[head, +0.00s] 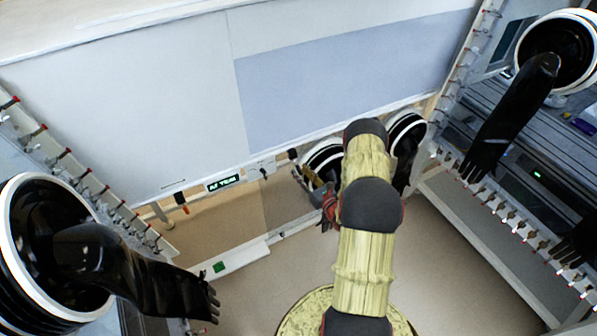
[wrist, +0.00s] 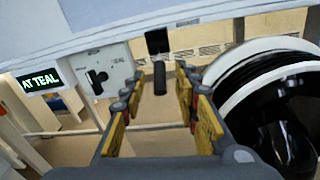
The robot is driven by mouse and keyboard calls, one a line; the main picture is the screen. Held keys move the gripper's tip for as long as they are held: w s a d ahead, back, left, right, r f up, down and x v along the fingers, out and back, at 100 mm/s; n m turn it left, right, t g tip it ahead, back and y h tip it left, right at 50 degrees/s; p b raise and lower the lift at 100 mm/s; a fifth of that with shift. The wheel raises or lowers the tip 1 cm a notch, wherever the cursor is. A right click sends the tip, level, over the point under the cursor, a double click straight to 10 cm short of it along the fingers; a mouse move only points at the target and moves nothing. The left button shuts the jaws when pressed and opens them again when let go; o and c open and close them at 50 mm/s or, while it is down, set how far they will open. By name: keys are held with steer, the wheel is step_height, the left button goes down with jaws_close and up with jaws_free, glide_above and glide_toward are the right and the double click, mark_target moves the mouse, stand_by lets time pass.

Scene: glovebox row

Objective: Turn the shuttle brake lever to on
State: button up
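A black lever (wrist: 157,41) with a square top and a rounded grip hanging below it is in the wrist view. Its grip appears between the fingers of my gripper (wrist: 159,84), with gaps on both sides. In the head view the lever (head: 292,154) is a small dark shape just left of my gripper (head: 309,176). My gripper is open, its yellow pads apart, and no contact shows. A pale plate with a black knob (wrist: 96,80) is left of the lever; its lettering is too small to read surely. No lever marking is readable.
A lit display (wrist: 40,80) reads "AT TEAL". A black glove port (wrist: 280,115) with a white ring stands close on the right of my gripper. Black gloves (head: 135,275) stick out at left and right (head: 510,115). The floor (head: 300,262) between the benches is clear.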

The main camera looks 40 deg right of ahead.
steer(key=shift+w+d, duration=0.2)
steer(key=shift+w, duration=0.85)
steer(key=shift+c, duration=1.2)
jaws_close()
